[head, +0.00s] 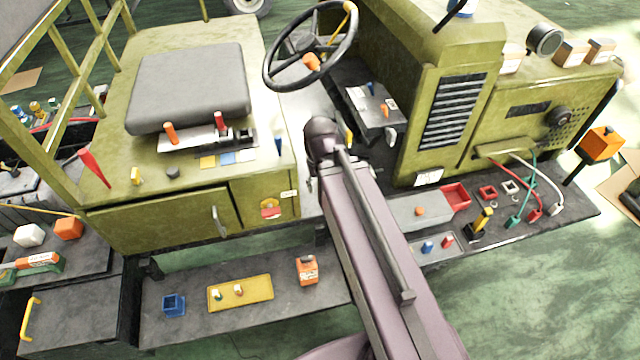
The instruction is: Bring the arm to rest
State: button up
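In the head view my arm reaches up from the bottom right of centre, across the gap between the two green chassis halves. Its far end is a dark rounded joint near the black steering wheel (310,45), a little below and in front of it. My gripper's fingers do not show; they are hidden behind the arm's end or out of the frame. I cannot tell whether anything is held.
A grey seat (190,85) on a green box stands left. A grey shelf (190,335) with a blue bin (174,305), yellow tray (240,293) and orange box (307,270) lies below it. The engine housing (455,100) stands right. Green floor (540,290) is open at lower right.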

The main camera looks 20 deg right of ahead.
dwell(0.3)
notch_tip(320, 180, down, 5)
jog(key=b, duration=0.4)
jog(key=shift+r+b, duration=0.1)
jog(key=shift+b, duration=0.3)
dwell(0.9)
